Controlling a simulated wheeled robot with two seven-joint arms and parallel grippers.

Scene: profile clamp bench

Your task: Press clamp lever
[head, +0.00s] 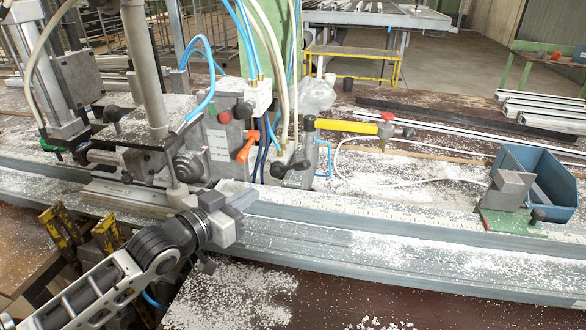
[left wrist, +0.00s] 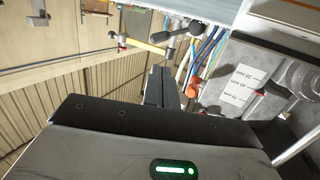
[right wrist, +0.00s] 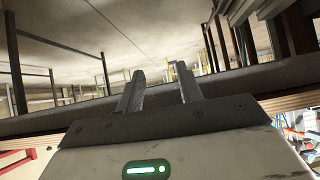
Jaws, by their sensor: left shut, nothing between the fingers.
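A yellow lever bar with a red piece near its right end (head: 345,126) reaches out level from the clamp bench; it also shows in the left wrist view (left wrist: 142,45). An orange-red lever (head: 247,148) sits on the grey clamp block (head: 222,150). It also shows beside my fingers in the left wrist view (left wrist: 192,88). A black-knobbed lever (head: 290,166) stands between them. My left gripper (head: 240,203) is shut and empty, over the profile rail in front of the block, apart from the levers. My right gripper (right wrist: 159,80) is open and empty, outside the head view.
The long grey profile rail (head: 400,245) is strewn with white chips. A blue bin (head: 555,185) and a green-based stop block (head: 510,190) stand at the right. Blue hoses (head: 248,45) hang behind the block. The rail's middle is free of large objects.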

